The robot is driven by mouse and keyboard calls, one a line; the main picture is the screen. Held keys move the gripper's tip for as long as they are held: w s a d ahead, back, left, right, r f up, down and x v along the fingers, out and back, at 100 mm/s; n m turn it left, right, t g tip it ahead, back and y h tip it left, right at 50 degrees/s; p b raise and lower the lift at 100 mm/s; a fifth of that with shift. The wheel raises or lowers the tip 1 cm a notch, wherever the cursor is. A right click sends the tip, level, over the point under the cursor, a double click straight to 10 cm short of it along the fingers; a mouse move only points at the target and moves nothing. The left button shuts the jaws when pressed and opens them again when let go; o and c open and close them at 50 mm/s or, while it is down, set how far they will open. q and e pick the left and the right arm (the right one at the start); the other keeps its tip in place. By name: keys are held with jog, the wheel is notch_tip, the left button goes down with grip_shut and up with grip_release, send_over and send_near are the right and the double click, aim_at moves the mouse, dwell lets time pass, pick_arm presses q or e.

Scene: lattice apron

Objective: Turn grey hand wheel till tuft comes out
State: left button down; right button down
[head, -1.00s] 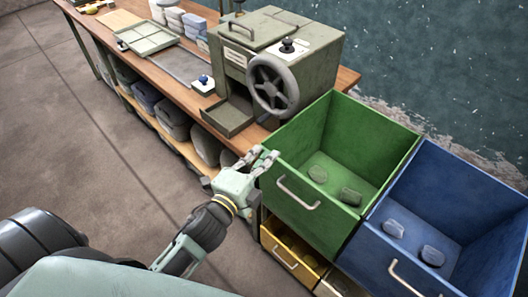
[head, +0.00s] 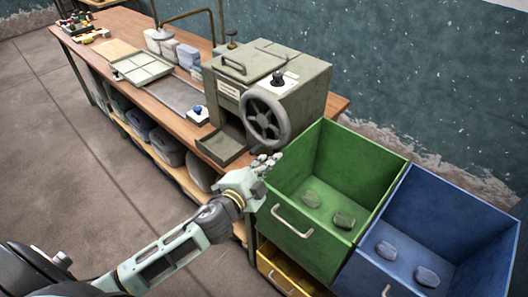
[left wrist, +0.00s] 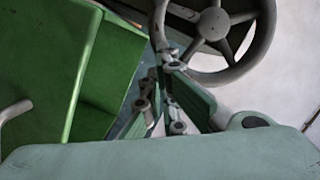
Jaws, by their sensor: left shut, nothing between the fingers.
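The grey hand wheel (head: 265,119) is on the front of a grey-green box machine (head: 290,82) on the bench. It also shows at the top of the left wrist view (left wrist: 213,22). My left gripper (head: 268,162) is shut and empty, just below the wheel and beside the near left wall of the green bin. In the left wrist view its fingers (left wrist: 168,75) are closed together near the wheel's lower left rim. I cannot tell if they touch it. An open tray (head: 222,146) sits at the machine's foot; I see no tuft in it. My right gripper is not in view.
An open green bin (head: 375,165) and a blue bin (head: 465,210) stand right of the machine, each with grey lumps inside. A blue-knobbed box (head: 198,115) and a divided tray (head: 142,67) are on the bench. The floor at left is clear.

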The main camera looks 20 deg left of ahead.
aim_at(272, 146)
pick_arm(q)
jog(key=w, duration=0.3)
jog(key=shift+w+d+p, duration=0.2)
jog(key=shift+d+p, duration=0.05)
jog(key=shift+p, duration=0.1)
jog(key=shift+w+a+f, duration=0.15)
jog(key=shift+a+f, duration=0.8)
jog(key=shift+a, duration=0.15)
jog(key=shift+w+a+f, duration=0.15)
jog(key=shift+a+f, duration=0.15)
jog(key=shift+a, duration=0.25)
jog(key=shift+w+a+f+m+b, duration=0.1)
jog(key=shift+a+f+m+b, duration=0.15)
jog(key=shift+m+b, duration=0.25)
